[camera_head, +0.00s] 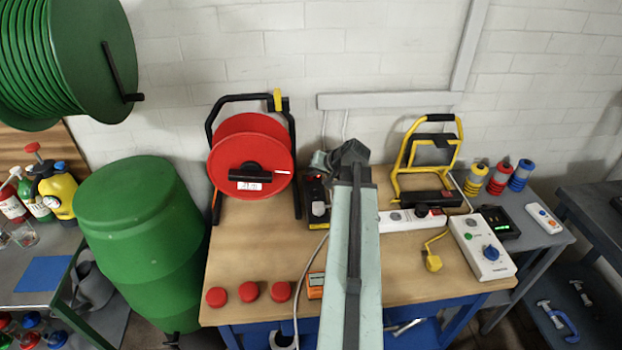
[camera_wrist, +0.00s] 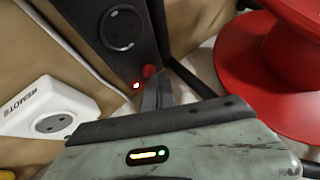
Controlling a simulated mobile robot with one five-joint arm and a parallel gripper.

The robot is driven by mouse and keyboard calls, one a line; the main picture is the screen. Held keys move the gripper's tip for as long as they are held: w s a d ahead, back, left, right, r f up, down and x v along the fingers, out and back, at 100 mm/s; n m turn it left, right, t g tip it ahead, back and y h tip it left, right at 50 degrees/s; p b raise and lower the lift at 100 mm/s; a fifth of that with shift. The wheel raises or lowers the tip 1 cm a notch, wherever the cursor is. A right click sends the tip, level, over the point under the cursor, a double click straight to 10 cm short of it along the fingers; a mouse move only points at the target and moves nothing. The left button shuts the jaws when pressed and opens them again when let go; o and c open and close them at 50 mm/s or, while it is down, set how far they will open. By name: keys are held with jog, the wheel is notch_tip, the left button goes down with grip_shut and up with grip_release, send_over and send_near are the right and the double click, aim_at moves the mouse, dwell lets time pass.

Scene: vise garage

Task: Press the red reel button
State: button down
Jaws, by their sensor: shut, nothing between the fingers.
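The red reel (camera_head: 236,150) stands on the wooden workbench in a black frame; its rim and hub fill the right of the wrist view (camera_wrist: 288,60). Left of it there, a dark panel (camera_wrist: 100,25) carries a round socket, a small red button (camera_wrist: 149,71) and a lit red light (camera_wrist: 136,86). My gripper (camera_wrist: 157,88) is shut and empty, its fingertips right by the button. I cannot tell whether they touch it. In the head view my wrist is beside the reel's right side, and the button cannot be made out.
A white socket block marked REMOTE (camera_wrist: 48,108) lies left of the panel. A white power strip (camera_head: 395,222) and yellow work lamp (camera_head: 402,165) are to the right on the bench. Several red caps (camera_head: 249,291) sit at its front left. A green barrel (camera_head: 140,240) stands left.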

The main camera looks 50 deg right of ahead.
aim_at(312, 179)
jog(key=shift+f+b, duration=0.3)
jog(key=shift+f, duration=0.05)
jog(key=shift+r, duration=0.1)
dwell(0.4)
jog(key=shift+r+p, duration=0.8)
jog(key=shift+p, duration=0.1)
notch_tip(312, 179, up, 5)
jog(key=p, duration=0.5)
dwell(0.3)
